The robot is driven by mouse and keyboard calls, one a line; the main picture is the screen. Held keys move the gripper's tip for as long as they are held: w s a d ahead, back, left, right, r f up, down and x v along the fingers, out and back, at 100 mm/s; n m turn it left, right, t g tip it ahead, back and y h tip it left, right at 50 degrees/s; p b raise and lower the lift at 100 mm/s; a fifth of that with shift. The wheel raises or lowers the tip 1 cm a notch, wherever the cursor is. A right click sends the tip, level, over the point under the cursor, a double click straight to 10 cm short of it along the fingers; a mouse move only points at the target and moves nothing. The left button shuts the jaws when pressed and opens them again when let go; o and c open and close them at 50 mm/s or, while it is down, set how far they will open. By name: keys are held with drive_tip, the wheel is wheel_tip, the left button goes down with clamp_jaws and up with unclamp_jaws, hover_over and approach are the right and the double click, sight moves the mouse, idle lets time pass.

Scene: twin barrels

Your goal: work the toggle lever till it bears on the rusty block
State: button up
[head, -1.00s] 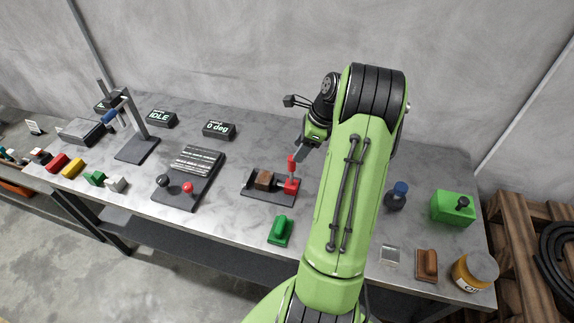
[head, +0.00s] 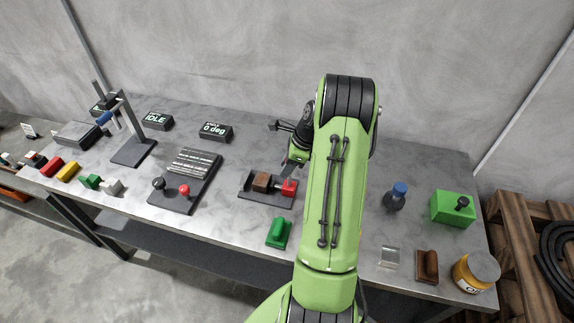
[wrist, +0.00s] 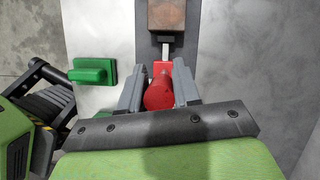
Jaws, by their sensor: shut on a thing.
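The rusty block (head: 261,182) sits in a dark fixture (head: 262,200) mid-table; it also shows at the top of the wrist view (wrist: 168,14). The red toggle lever (wrist: 160,94) lies between the two grey fingers of my gripper (wrist: 158,78), which is shut on it. The clamp's red part (head: 289,187) shows right of the block in the head view, with no upright handle showing. A pale rod (wrist: 166,50) runs from the red part toward the block. I cannot tell whether its tip touches the block. My gripper's fingertips are mostly hidden in the head view.
A green block with a handle (head: 279,232) stands close in front of the fixture. A dark panel with two knobs (head: 186,181) lies to the left. A blue-capped bottle (head: 396,195) and a green box (head: 453,207) stand to the right.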

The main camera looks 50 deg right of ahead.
clamp_jaws()
drive_tip(key=shift+s, duration=0.1)
drive_tip(key=shift+s+d+t+y+p, duration=0.45)
drive_tip(key=shift+s+t+y+p, duration=0.3)
drive_tip(key=shift+t, duration=0.35)
drive_tip(key=s+d+f+t+y+b, duration=0.2)
drive_tip(key=s+f+t+y, duration=0.1)
drive_tip(key=t, duration=0.4)
drive_tip(key=shift+s+d+f+y, duration=0.2)
drive_tip(key=shift+s+d+y, duration=0.2)
drive_tip(key=shift+s, duration=0.75)
drive_tip(key=shift+t, duration=0.3)
